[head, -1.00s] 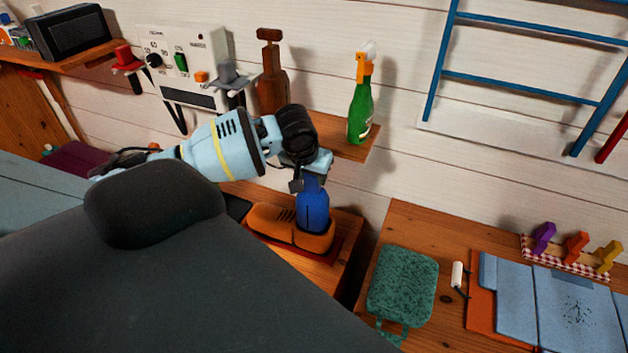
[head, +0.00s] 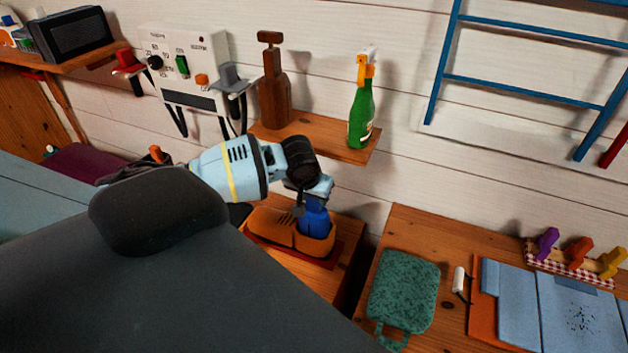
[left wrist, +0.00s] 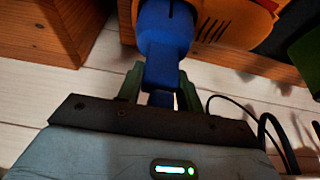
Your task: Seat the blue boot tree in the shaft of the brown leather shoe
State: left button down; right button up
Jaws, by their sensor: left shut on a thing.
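The brown leather shoe (head: 272,228) lies on a dark red mat (head: 326,262) on the wooden stand below the shelf. The blue boot tree (head: 314,225) is upright with its lower part down inside the shoe's shaft; its bottom is hidden. My left gripper (head: 310,197) is above the shoe and shut on the top of the boot tree. In the left wrist view, the boot tree (left wrist: 165,35) runs from the gripper fingers (left wrist: 160,88) into the shoe (left wrist: 235,22). My right gripper is not in view.
A wooden shelf (head: 350,148) above holds a brown wooden bottle shape (head: 273,92) and a green spray bottle (head: 361,118). A green cushion-like item (head: 403,290) lies on the right-hand table. A gap separates the stand from that table.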

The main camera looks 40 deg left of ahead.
pick_arm(q)
jog(key=shift+f, duration=0.2)
jog(key=c, duration=0.9)
grip_release()
jog(key=shift+f, duration=0.1)
jog(key=p+v, duration=0.1)
jog(key=v, duration=0.5)
jog(key=shift+w+r, duration=0.1)
jog(key=shift+r, duration=0.1)
jog(key=shift+v, duration=3)
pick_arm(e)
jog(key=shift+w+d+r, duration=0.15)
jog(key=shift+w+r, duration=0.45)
pick_arm(q)
jog(key=shift+d+f, duration=0.1)
